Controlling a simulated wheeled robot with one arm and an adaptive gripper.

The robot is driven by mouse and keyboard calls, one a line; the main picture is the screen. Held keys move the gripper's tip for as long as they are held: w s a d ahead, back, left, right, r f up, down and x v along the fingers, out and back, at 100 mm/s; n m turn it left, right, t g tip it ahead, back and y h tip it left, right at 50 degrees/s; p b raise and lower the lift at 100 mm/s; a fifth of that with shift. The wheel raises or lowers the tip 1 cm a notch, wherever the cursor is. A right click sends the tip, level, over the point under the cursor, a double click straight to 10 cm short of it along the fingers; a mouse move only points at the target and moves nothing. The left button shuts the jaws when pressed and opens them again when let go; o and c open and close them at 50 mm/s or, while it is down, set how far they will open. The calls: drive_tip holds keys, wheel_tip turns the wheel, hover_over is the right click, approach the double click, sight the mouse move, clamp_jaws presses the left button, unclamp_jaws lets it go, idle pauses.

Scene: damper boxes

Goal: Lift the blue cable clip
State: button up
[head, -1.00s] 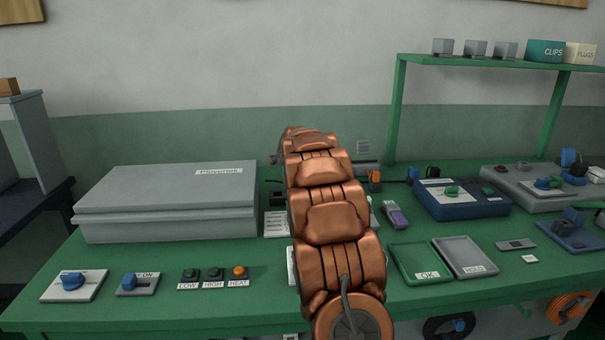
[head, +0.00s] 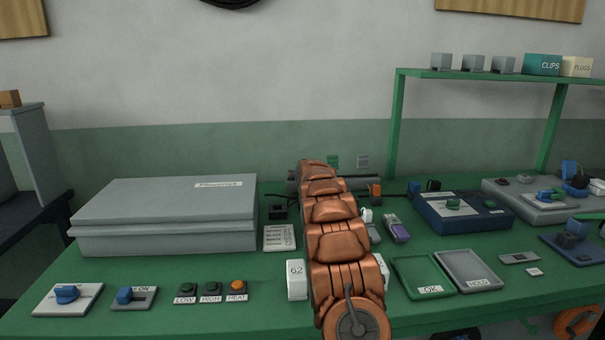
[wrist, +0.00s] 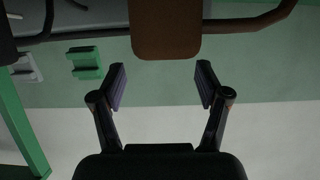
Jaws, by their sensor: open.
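I cannot pick out a blue cable clip with certainty.
A large grey case (head: 165,230) stands at left, switches and buttons in front of it. A white block marked 62 (head: 297,280) is beside my arm.

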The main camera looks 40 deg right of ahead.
drive_tip(key=shift+p+x, duration=0.35)
drive_tip(key=shift+x, duration=1.55)
drive_tip(key=shift+f, duration=0.1)
drive_tip(key=c, duration=1.2)
drive_tip(key=shift+o, duration=0.2)
drive_tip(key=o, duration=1.2)
drive_tip(key=shift+c, duration=0.2)
drive_tip(key=shift+s+a, duration=0.1)
drive_tip(key=shift+s, duration=0.05)
